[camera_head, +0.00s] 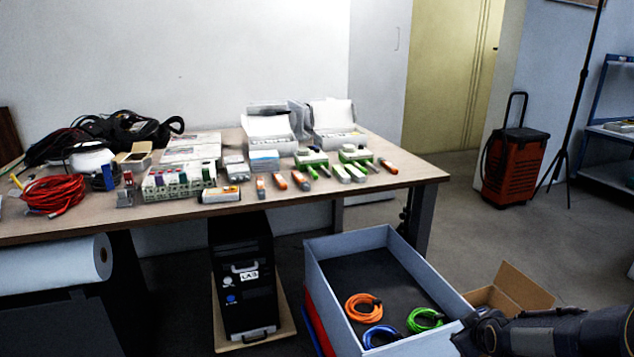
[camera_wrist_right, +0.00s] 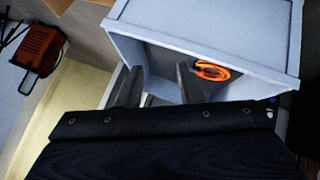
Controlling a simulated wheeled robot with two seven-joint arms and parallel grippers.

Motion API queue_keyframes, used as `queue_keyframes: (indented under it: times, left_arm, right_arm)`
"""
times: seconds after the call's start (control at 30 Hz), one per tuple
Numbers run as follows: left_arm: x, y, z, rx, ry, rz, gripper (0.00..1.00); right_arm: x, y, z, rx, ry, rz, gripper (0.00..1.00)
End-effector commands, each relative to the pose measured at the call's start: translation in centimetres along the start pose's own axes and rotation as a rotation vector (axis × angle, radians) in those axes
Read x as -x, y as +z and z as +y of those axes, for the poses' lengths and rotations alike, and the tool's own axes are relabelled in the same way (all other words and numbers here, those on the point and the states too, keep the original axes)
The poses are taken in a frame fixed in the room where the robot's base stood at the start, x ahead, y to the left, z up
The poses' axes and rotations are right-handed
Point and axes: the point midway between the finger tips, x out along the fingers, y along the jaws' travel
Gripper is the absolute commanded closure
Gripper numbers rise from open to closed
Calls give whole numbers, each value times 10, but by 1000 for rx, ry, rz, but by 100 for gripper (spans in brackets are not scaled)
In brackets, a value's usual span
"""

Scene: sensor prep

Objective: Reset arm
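My right arm comes in at the lower right of the head view, with its dark end beside the right wall of the grey-blue bin (camera_head: 447,299). In the right wrist view, my right gripper (camera_wrist_right: 158,78) has its two dark fingers apart with nothing held between them. The bin (camera_wrist_right: 215,25) lies beyond the fingers there. An orange cable coil (camera_head: 362,306) lies in the bin and also shows in the wrist view (camera_wrist_right: 213,71). A blue coil (camera_head: 382,336) and a green coil (camera_head: 424,320) lie in it too. My left gripper is not in view.
A wooden table (camera_head: 330,190) holds several sensors, open white boxes and a red cable bundle (camera_head: 52,194). A black computer tower (camera_head: 243,280) stands below it. An open cardboard box (camera_head: 510,290) sits right of the bin. A red wheeled case (camera_head: 515,165) stands farther back; floor before it is clear.

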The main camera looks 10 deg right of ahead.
Motion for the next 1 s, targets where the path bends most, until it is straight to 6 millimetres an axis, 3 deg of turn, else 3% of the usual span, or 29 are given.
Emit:
queue_keyframes:
  times: [0.03, 0.1, 0.3, 0.5, 0.7, 1.0]
  left_arm:
    - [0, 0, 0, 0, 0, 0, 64]
    - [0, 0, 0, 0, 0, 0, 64]
    - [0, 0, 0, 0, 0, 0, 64]
    - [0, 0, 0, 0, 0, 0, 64]
    - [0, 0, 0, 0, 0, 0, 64]
    - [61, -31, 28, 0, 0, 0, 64]
  right_arm:
    - [32, -16, -16, -77, -39, 11, 67]
    - [71, -26, -45, -187, -113, 1, 67]
    - [160, -24, -122, -408, -317, -55, 67]
    - [215, -4, -176, -517, -462, -119, 67]
    - [255, 21, -219, -578, -576, -189, 67]
    - [307, -21, -189, -581, -575, -197, 67]
